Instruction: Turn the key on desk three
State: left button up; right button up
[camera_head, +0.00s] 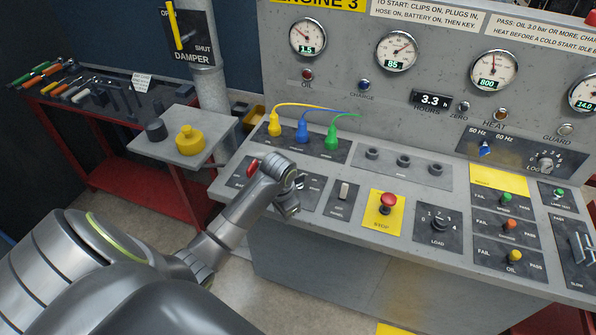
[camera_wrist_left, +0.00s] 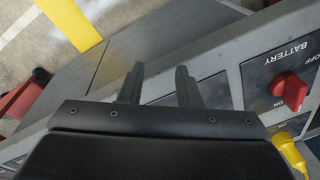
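The desk under the ENGINE 3 sign (camera_head: 318,3) is a grey sloped console (camera_head: 330,225). My left gripper (camera_head: 290,208) hangs over its left front part, just right of the red battery switch (camera_head: 253,166). In the left wrist view the gripper (camera_wrist_left: 158,85) has its two dark fingers apart with nothing between them. The red battery switch (camera_wrist_left: 291,92) is to their right there. A dark panel (camera_wrist_left: 215,92) shows partly beside the right finger. I cannot make out the key; my gripper covers part of the panel right of the battery switch. My right gripper is not in view.
Yellow, blue and green plugs (camera_head: 302,130) stand behind my gripper. A toggle (camera_head: 343,190) and a red stop button (camera_head: 388,203) lie to its right. A grey side plate (camera_head: 165,148) holds a yellow cap (camera_head: 190,140). Open floor lies before the desk.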

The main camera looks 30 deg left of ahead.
pick_arm(q)
jog(key=w+a+r+m, duration=0.1)
jog(key=w+a+r, duration=0.1)
jog(key=w+r, duration=0.6)
notch_tip(320, 180, up, 9)
jog(key=g, duration=0.1)
send_over(299, 176)
jog(key=shift+m+h, duration=0.3)
jog(key=shift+h, duration=0.1)
notch_tip(299, 176, down, 8)
jog(key=b, duration=0.8)
jog(key=shift+f, duration=0.2)
notch_tip(299, 176, down, 7)
jog(key=shift+r+p, duration=0.15)
jog(key=shift+p, duration=0.6)
jog(key=shift+f, duration=0.75)
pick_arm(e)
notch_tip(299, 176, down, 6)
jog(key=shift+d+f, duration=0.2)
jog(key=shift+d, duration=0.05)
pick_arm(q)
jog(key=shift+c, duration=0.4)
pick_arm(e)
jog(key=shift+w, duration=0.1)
pick_arm(q)
grip_shut()
